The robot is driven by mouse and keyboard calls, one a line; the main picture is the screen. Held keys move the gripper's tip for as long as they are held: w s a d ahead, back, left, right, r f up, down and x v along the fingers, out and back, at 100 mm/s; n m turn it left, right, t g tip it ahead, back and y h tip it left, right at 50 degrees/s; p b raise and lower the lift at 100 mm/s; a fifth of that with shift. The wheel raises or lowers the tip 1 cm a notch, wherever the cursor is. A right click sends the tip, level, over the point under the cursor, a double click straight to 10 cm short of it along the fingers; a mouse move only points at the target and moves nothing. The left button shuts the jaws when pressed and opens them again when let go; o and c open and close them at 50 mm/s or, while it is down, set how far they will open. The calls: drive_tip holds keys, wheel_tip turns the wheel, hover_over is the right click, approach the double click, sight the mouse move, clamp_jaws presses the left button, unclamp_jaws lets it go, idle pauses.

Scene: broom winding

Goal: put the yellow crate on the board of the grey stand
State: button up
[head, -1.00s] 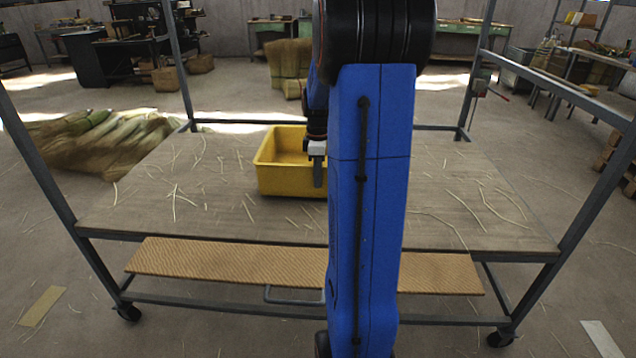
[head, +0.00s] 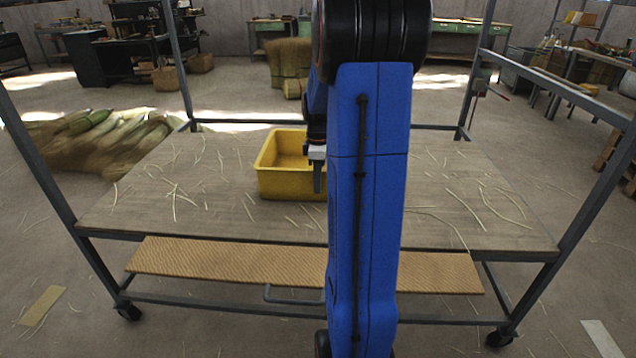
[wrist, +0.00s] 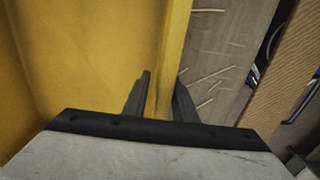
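The yellow crate (head: 290,183) is upright at the middle of the wide wooden board (head: 450,200) of the grey stand (head: 45,178); I cannot tell whether its base fully touches the board. My gripper (head: 318,185) points down at the crate's right near side in the head view. In the wrist view my gripper (wrist: 163,95) has one finger on each side of the crate wall (wrist: 171,50) and looks shut on it. My blue arm hides the board just right of the crate.
Pale straw strands (head: 180,195) lie scattered on the board. A tan ribbed panel (head: 220,265) sits lower at the stand's front. Grey posts rise at the stand's corners. The board is otherwise open left and right of the crate.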

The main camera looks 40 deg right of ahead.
wheel_tip(320, 180, up, 12)
drive_tip(key=shift+f, duration=0.1)
drive_tip(key=s+a+r+m+t, duration=0.1)
drive_tip(key=s+a+r+m, duration=0.15)
drive_tip(key=a, duration=0.75)
drive_tip(key=s+a+r+m+t, duration=0.1)
drive_tip(key=s+a, duration=0.3)
drive_tip(key=a, duration=0.6)
drive_tip(key=s+a+f+m+t, duration=0.1)
drive_tip(key=s+a+f+m, duration=0.1)
drive_tip(key=s+a, duration=0.4)
drive_tip(key=s+a+f+m+t, duration=0.1)
drive_tip(key=s+a+f+m, duration=0.1)
drive_tip(key=s+a+f, duration=0.2)
drive_tip(key=s+a, duration=0.3)
drive_tip(key=s, duration=0.1)
drive_tip(key=shift+m+t, duration=0.35)
drive_tip(key=shift+t, duration=0.05)
drive_tip(key=shift+a+r, duration=0.1)
